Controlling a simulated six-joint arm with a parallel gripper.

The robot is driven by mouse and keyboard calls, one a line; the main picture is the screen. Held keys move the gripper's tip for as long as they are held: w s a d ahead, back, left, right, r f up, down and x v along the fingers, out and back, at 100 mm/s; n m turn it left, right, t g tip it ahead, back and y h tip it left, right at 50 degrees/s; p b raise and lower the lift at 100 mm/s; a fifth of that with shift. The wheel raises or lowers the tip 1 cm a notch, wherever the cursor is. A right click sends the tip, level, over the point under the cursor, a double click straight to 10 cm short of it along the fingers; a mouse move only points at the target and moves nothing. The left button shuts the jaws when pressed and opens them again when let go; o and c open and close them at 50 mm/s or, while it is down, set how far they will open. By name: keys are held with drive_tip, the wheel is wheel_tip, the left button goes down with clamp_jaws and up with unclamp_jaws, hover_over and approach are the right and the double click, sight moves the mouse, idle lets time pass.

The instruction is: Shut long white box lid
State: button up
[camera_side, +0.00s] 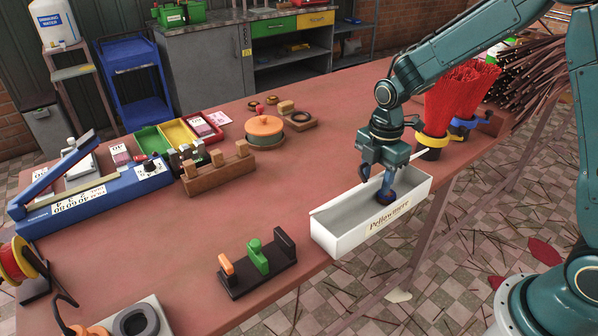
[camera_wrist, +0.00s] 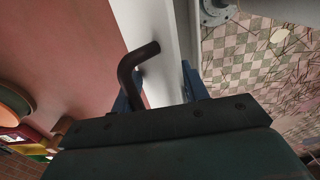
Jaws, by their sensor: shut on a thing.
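The long white box (camera_side: 375,219) lies along the table's right edge, with its front wall labelled "Pellowmore". Its top is open and the grey inside shows at its left end. A thin white strip sticks out past its far right corner; I cannot tell if it is the lid's edge. My gripper (camera_side: 385,194) points down over the middle of the box, its dark blue fingers shut on a white part of it. In the wrist view the white box (camera_wrist: 168,30) runs between the fingers of my gripper (camera_wrist: 158,92). I cannot tell whether the held part is lid or wall.
A wooden block (camera_side: 216,172) stands farther back. Red incense sticks (camera_side: 460,98) stand behind the box at the right. The table's middle is clear; the floor drops away beyond the box.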

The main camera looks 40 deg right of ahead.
drive_tip(key=shift+o, duration=1.4)
drive_tip(key=shift+s+f, duration=0.55)
drive_tip(key=shift+f, duration=0.15)
drive_tip(key=shift+o, duration=1.2)
drive_tip(key=shift+r, duration=0.1)
drive_tip(key=shift+w+r, duration=0.15)
drive_tip(key=shift+r, duration=3.45)
drive_tip(key=shift+r, duration=0.1)
